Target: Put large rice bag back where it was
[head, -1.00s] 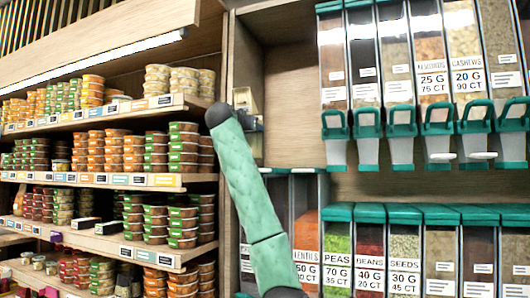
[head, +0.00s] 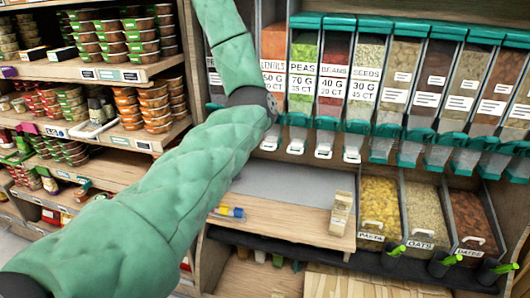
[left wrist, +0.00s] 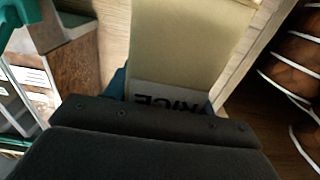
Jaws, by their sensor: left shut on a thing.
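The large rice bag (left wrist: 187,45) is pale yellow-tan, with a white label reading RICE upside down in the left wrist view. My left gripper (left wrist: 163,100) is shut on it at the labelled end. The dark gripper body hides the near part of the bag, and its far end runs out of the top of the picture. In the head view my left arm reaches up past the top edge, so the left gripper and the bag are out of that view. My right gripper is in neither view.
Dispensers (head: 365,75) line the right wall above a wooden counter (head: 285,219) holding a small pale package (head: 341,213) and a yellow-blue item (head: 229,212). Open bins (head: 424,213) stand to the right. Shelves of stacked tubs (head: 113,38) are at left. Wood panels flank the bag in the wrist view.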

